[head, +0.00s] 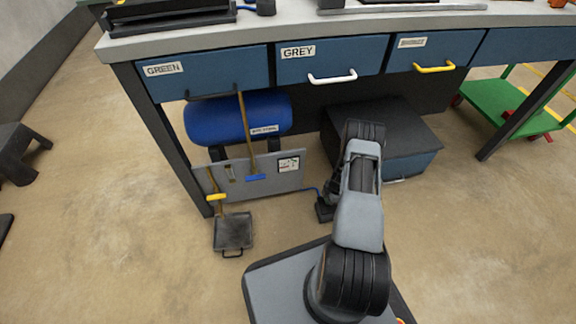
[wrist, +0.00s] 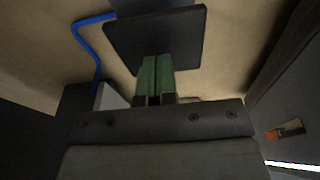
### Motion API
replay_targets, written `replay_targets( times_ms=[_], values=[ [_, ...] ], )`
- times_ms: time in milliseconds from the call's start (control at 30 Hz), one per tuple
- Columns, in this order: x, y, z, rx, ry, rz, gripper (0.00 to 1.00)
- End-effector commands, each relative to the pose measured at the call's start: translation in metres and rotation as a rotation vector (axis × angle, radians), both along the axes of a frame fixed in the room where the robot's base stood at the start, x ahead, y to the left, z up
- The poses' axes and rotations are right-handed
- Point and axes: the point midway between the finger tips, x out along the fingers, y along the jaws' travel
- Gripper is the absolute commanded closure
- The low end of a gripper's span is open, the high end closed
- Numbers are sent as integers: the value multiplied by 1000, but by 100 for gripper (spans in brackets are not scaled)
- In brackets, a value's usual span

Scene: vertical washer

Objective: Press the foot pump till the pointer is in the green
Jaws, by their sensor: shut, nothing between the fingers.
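The foot pump (head: 325,211) is a small dark block on the floor, left of my arm, under the bench. In the wrist view a dark square plate, the pump's pedal (wrist: 155,32), lies just beyond my fingertips. My gripper (wrist: 156,60) has green fingers shut together with nothing between them. Its tips overlap the pedal's near edge; I cannot tell whether they touch it. In the head view my arm hides the fingers. The gauge (head: 288,163) is a white square on the grey panel; its pointer is too small to read.
A blue hose (wrist: 92,48) runs from the pump. A broom, a brush and a dustpan (head: 233,232) stand at left. A dark cabinet (head: 405,135) stands right of the pump, under the bench drawers.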

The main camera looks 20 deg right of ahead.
Motion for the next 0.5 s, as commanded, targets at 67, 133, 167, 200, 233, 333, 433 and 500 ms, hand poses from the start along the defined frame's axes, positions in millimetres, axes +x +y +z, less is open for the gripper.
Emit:
replay_targets(
  times_ms=[67,133,167,200,233,333,433,500],
  values=[
    [0,0,-8,0,0,0,100],
    [0,0,-14,0,0,0,100],
    [0,0,-16,0,0,0,100],
    [0,0,-19,0,0,0,100],
    [0,0,-21,0,0,0,100],
    [0,0,-28,0,0,0,100],
    [0,0,-32,0,1,0,100],
    [0,0,-37,0,1,-1,100]
  ],
)
